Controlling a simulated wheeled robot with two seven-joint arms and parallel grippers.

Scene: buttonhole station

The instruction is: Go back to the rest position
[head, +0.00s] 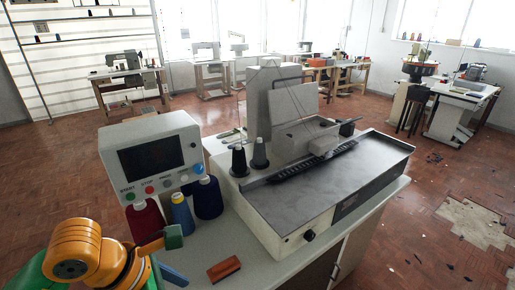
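My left arm comes in at the lower left, orange with green parts. The end of its gripper (166,241), with a green pad, is beside the table's left front, near the thread cones. Only part of this gripper shows, so its opening cannot be told, and I see nothing held in it. My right gripper is out of view. The buttonhole machine (330,185) stands on the worktable (235,248), with a control panel (152,157) at its left.
Dark red (146,222), yellow-and-blue (182,214) and dark blue (208,198) cones stand below the panel. A reddish-brown block (224,269) and a blue strip (173,275) lie on the front of the table. Other sewing tables stand behind; the floor at right has damaged tiles.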

